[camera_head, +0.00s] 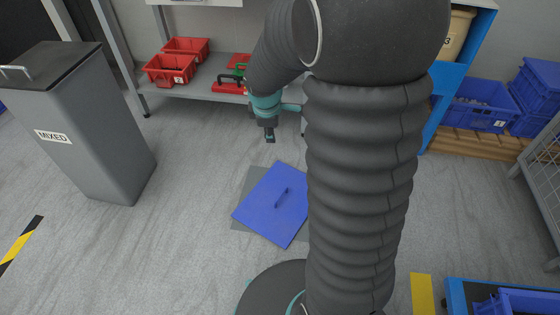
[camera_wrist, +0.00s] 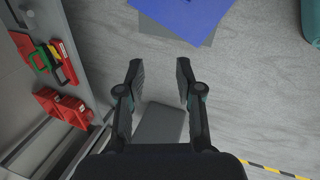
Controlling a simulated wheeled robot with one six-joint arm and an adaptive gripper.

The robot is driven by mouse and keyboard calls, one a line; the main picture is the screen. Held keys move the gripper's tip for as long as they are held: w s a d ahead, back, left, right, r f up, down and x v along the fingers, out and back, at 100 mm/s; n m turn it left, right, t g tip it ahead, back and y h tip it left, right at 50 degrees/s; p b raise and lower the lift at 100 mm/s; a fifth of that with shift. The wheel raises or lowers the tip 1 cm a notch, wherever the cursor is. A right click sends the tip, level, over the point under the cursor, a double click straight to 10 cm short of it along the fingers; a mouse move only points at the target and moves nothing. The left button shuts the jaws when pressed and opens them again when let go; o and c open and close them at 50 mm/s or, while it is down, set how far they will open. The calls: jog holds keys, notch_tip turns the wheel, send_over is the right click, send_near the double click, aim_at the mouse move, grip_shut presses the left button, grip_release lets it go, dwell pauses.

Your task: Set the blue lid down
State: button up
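The blue lid (camera_head: 267,211) is a flat square with a small dark blue handle on top. It lies on the floor, partly over a grey mat (camera_head: 241,225), turned at an angle to it. My arm hides its right corner in the head view. A part of the lid also shows at the top of the wrist view (camera_wrist: 190,14). My gripper (camera_head: 269,138) is above the floor, behind the lid and apart from it. In the wrist view my gripper (camera_wrist: 158,68) has its two fingers spread with nothing between them.
A grey bin (camera_head: 96,135) marked MIXED, with a dark lid, stands at left. Red bins (camera_head: 170,69) sit on a low shelf at the back. Blue crates (camera_head: 478,105) stand at back right. A blue-edged cart (camera_head: 458,297) is at front right. Open floor lies left of the lid.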

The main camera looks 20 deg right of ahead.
jog(key=s+a+r+m+t, duration=0.1)
jog(key=s+a+r+m, duration=0.1)
jog(key=s+r+m, duration=0.2)
jog(key=s+a+r+m+y, duration=0.1)
jog(key=s+a+r+m, duration=0.2)
jog(key=s+r, duration=0.3)
jog(key=s+a+r+m+t+y, duration=0.1)
jog(key=s+r+m, duration=0.3)
jog(key=s, duration=0.9)
jog(key=shift+s+a+r+m+t, duration=0.2)
jog(key=shift+a+r+m+t, duration=0.15)
jog(key=shift+a+m, duration=0.4)
